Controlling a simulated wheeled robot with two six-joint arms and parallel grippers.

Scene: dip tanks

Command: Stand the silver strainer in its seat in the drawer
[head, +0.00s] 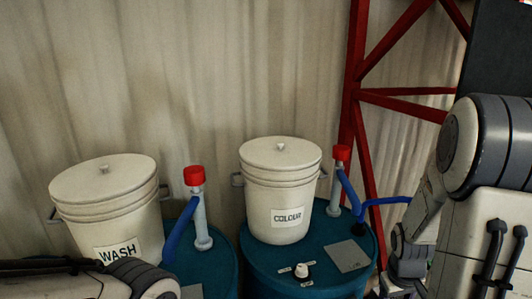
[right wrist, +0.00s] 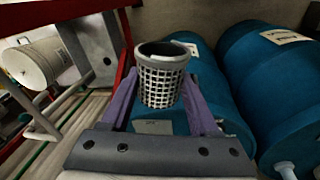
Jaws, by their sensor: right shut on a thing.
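In the head view only a little of the right gripper's purple shows at the bottom edge, below my right arm, and the strainer cannot be made out there. My left arm crosses the bottom left of the head view, but its gripper is out of view. I cannot see the drawer or the seat in either view.
White lidded buckets marked WASH (head: 108,205) and COLOUR (head: 280,190) stand on blue drums (head: 312,258). Red-capped pipes (head: 199,215) with blue hoses stand beside them. A red steel frame (head: 352,90) rises at right. The right wrist view shows a white drum (right wrist: 35,63) at left.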

